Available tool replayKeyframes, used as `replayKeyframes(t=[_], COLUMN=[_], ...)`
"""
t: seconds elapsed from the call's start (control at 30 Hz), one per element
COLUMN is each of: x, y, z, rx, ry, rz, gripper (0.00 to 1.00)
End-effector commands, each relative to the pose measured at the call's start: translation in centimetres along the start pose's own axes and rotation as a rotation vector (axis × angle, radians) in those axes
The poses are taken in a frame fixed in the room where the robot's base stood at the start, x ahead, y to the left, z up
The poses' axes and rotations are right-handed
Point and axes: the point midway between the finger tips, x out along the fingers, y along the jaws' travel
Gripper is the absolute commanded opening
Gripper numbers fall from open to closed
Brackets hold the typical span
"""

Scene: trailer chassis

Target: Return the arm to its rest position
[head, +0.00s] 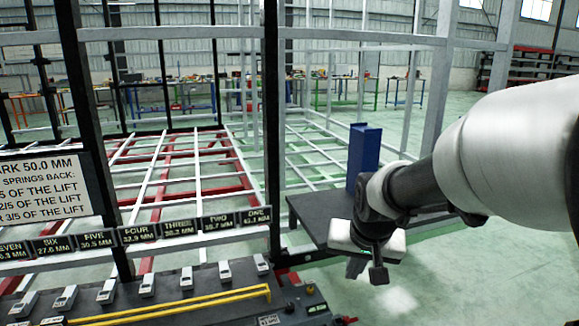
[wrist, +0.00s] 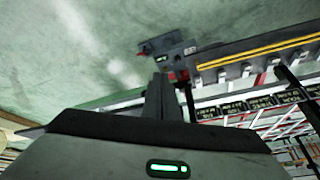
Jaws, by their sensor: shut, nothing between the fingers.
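My arm (head: 510,140) reaches in from the right edge in the head view, bent down at the dark wrist. My gripper (head: 378,274) hangs at its end, pointing down, to the right of the workbench with the row of numbered plates. In the wrist view my gripper (wrist: 161,80) shows as dark fingers close together, with nothing between them. It touches nothing that I can make out.
A dark platform (head: 305,210) with a blue upright block (head: 364,152) stands behind my gripper. A bench (head: 180,312) with yellow rails and several small grey units lies front left, under a sign (head: 45,187). Green floor (head: 480,270) is clear at right.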

Motion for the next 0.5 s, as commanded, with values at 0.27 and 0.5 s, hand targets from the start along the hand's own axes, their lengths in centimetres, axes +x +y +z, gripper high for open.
replayKeyframes(t=[0.27, 0.5], x=[-10.1, -13.4], y=[2.1, 3.2], z=[7.2, 12.0], rx=[-0.106, -0.171], ry=[0.022, 0.034], rz=[-0.019, -0.010], gripper=[0.00, 0.00])
